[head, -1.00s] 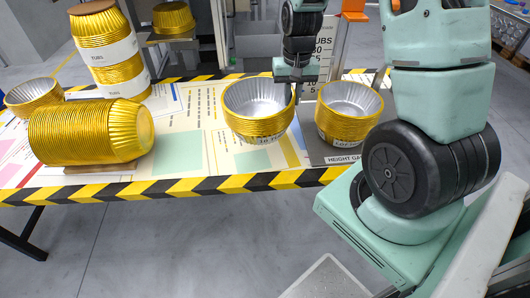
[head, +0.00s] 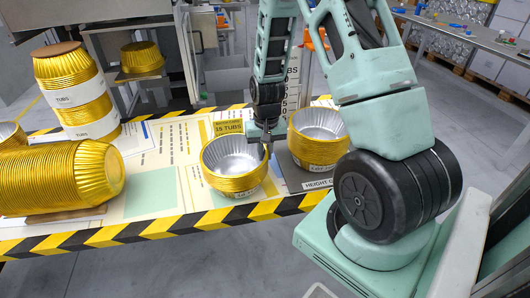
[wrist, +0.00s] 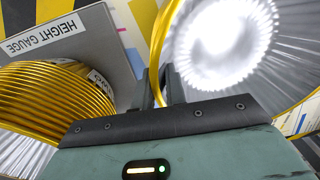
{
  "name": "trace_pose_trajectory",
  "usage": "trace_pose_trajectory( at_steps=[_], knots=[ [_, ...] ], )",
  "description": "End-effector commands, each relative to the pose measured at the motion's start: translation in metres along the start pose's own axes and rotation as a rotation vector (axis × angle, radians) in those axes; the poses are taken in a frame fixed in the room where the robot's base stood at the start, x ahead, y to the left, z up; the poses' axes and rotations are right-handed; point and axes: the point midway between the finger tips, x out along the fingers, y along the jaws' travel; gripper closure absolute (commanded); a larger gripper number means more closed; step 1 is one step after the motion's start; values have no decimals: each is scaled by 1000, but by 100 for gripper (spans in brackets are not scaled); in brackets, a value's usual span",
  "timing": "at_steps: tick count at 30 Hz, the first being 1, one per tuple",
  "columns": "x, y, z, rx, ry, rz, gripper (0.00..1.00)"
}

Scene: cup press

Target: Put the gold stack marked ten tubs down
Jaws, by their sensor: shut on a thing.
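My gripper (head: 267,150) is shut on the right rim of a gold stack of tubs (head: 232,180), upright with its silver inside facing up. In the wrist view its fingers (wrist: 158,92) pinch the thin gold rim of the held stack (wrist: 220,45). The stack is low over the pale table top near the front edge; I cannot tell whether its base touches. A white label shows on its front, too small to read. A second gold stack (head: 318,142) stands just right of it on the grey height gauge plate (head: 296,178), also in the wrist view (wrist: 50,105).
A yellow card (head: 228,127) reading "15 TUBS" stands behind the held stack. A large gold stack lies on its side (head: 55,178) at left. A tall banded stack (head: 75,90) stands behind it. Striped tape (head: 150,232) edges the table. A teal patch (head: 150,203) is bare.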

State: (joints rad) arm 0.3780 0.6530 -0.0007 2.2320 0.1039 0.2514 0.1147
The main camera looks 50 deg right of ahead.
Motion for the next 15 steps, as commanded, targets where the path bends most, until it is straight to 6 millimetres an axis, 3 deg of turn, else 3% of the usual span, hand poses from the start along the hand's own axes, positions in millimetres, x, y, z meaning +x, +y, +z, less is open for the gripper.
trace_pose_trajectory(
  at_steps=[1, 2, 4, 15],
  knots=[
    [1, 0, 0, 0, 0, 0, 100],
    [1, 0, 0, 0, 0, 0, 84],
    [1, 0, 0, 0, 0, 0, 65],
    [-5, 0, 0, -1, 1, 0, 65]
  ],
)
